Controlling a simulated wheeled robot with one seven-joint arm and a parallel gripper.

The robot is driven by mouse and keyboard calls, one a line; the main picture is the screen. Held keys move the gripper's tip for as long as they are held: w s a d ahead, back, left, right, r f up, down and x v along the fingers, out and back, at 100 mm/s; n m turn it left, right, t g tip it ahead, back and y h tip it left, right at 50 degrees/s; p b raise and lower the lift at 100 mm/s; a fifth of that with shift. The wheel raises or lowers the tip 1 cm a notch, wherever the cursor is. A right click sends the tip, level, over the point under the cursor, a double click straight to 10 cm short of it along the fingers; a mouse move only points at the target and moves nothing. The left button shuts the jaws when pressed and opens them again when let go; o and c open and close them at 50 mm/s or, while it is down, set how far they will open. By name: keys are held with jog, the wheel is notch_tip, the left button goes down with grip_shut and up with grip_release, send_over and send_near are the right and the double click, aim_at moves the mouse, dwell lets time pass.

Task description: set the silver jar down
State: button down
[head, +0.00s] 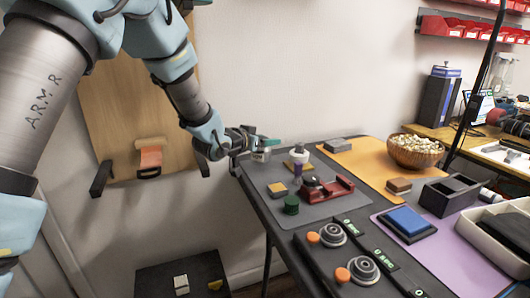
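My gripper (262,149) is at the end of my arm, near the left back edge of the dark table (255,198). A small silver piece, which looks like the silver jar (262,156), sits between its fingers. The gripper appears shut on it, and the fingers hide part of it. The jar looks held above the left back corner of the grey mat (322,208). It is small here, so its exact height above the mat is hard to tell.
On the grey mat are a white-topped purple piece (298,168), a yellow-topped block (277,189), a dark green jar (291,205) and a red holder (331,188). An orange mat (360,160) with a wooden bowl (415,152) lies behind. Bare mat shows between these pieces.

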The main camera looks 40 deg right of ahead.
aim_at(266, 150)
jog(key=shift+f, duration=1.75)
jog(key=shift+f, duration=0.1)
jog(key=shift+c, duration=0.6)
grip_release()
jog(key=v, duration=1.2)
jog(key=shift+b, duration=0.4)
